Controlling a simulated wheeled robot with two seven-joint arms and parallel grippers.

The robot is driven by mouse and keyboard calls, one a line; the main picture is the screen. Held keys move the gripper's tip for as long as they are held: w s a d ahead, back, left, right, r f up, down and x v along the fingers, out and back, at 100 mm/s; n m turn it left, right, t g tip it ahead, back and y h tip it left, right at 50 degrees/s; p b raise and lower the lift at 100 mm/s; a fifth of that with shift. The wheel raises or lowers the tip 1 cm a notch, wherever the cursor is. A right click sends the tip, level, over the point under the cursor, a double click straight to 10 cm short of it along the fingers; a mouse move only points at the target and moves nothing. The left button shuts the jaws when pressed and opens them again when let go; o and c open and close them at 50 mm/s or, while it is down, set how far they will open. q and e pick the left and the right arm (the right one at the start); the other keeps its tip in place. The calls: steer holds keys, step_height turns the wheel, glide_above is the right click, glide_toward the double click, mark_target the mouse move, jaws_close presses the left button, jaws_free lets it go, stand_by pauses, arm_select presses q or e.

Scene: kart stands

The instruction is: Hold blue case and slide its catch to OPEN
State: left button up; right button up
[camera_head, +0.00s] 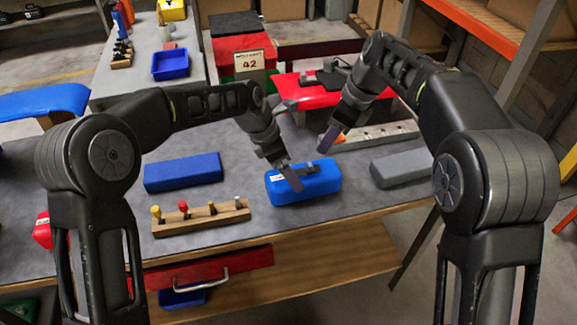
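The blue case (318,187) sits on the grey workbench (240,185) near its front edge, right of centre, with a small white label at its left end. My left gripper (289,176) is down at the case, with one finger lying over its top and front. The other finger is not clear, so I cannot tell whether it grips the case. A small grey part (311,168) on top of the case may be the catch; its setting is too small to read. My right gripper (330,138) is above and behind the case, apart from it, its fingers seen edge-on.
A wooden rack (205,221) with several coloured-handled tools stands left of the case. A flat blue block (183,173) lies behind the rack. A grey block (400,168) lies to the right. A pale slotted strip (385,134) lies at the back. An open red drawer (205,270) is below the bench.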

arm_select(q)
steer(key=shift+s+f, duration=0.1)
steer(key=shift+x, duration=3.9)
steer(key=shift+c, duration=0.6)
steer(key=c, duration=1.6)
